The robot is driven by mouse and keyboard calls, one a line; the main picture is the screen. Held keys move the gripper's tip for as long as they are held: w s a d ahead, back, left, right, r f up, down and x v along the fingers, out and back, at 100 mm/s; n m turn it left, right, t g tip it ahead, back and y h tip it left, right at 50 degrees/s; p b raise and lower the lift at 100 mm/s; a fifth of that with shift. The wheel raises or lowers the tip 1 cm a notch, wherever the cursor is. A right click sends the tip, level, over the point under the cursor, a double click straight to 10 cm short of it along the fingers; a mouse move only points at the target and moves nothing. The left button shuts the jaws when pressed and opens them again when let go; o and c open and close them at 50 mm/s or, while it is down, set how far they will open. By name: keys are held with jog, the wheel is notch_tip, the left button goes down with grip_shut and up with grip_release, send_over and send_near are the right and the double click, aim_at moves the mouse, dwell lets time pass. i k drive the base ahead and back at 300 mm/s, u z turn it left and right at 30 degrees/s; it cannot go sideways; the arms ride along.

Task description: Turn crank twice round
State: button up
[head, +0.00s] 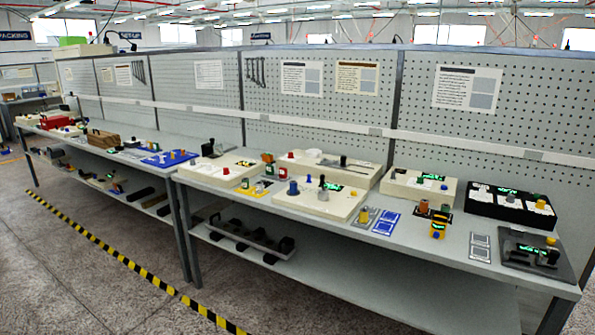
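Several winding devices with knobs stand on the long grey workbench (390,278). A cream box (345,206) near the bench's middle carries a blue-grey knob (293,188) and a dark upright part (322,183). A dark plate device (516,262) at the right end has a yellow knob (551,241) and a lit green display. A black box (480,206) behind it also has a green display. I cannot tell at this size which part is the crank or how it is turned. My gripper is not in view.
A second bench (120,141) continues to the left with more devices, including a blue tray (170,158). A pegboard wall (300,110) closes off the back. A yellow-black floor stripe (122,258) runs along the front. The floor there is clear.

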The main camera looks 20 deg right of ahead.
aim_at(324, 192)
jog(key=u, duration=0.15)
jog(key=i, duration=1.05)
